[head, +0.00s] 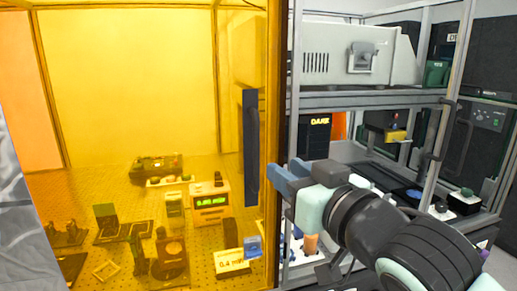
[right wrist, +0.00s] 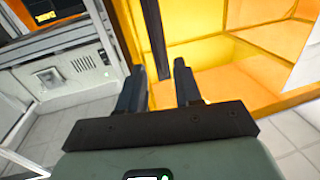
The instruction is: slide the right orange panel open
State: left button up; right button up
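The right orange panel (head: 225,75) is see-through and spans the front of the enclosure. It meets a dark upright post at its right edge. A long dark vertical handle (head: 251,150) is on the panel; it also shows in the right wrist view (right wrist: 154,35). My right gripper (head: 281,178) is just right of the handle's lower part in the head view. In the right wrist view the gripper (right wrist: 159,75) is open, with the handle's end showing between its two fingertips. I cannot tell whether either finger touches it. My left gripper is not in view.
Behind the orange panel, a perforated table (head: 110,175) bears several optical parts and a box with a green display (head: 211,203). To the right stands a grey metal rack (head: 375,101) with a light instrument (head: 345,52) on top, close to my right arm.

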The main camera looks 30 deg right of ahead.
aim_at(258, 151)
jog(key=w, duration=0.4)
jog(key=w+p, duration=0.1)
jog(key=w, duration=0.3)
jog(key=w+p, duration=0.1)
jog(key=w, duration=0.2)
jog(key=shift+w+d, duration=0.25)
jog(key=shift+w, duration=0.15)
jog(key=shift+c, duration=0.3)
grip_shut()
